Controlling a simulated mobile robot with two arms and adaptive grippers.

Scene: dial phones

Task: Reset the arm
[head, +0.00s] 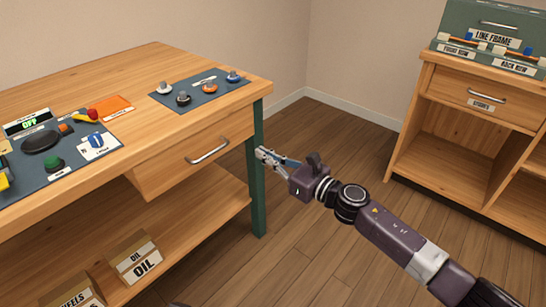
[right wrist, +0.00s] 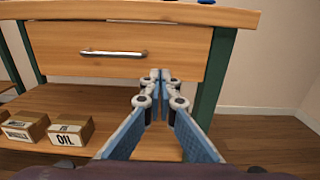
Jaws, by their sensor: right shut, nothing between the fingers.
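My right gripper (head: 264,154) is in front of the wooden workbench (head: 150,62), near its green front leg (head: 257,205) and to the right of the drawer handle. It is shut and empty. In the right wrist view its fingers (right wrist: 160,77) meet in front of the drawer's right part, with the drawer handle (right wrist: 114,54) to their left. I cannot tell whether the fingertips touch anything. The bench drawer (head: 190,163) sticks out a little from the bench in the head view. My left gripper is not in view.
A mat with several knobs (head: 200,93) and a panel with a green OFF display (head: 28,124) lie on the bench. An OIL box (head: 140,263) stands on the lower shelf. A wooden cabinet (head: 440,137) stands at the right. The floor between is clear.

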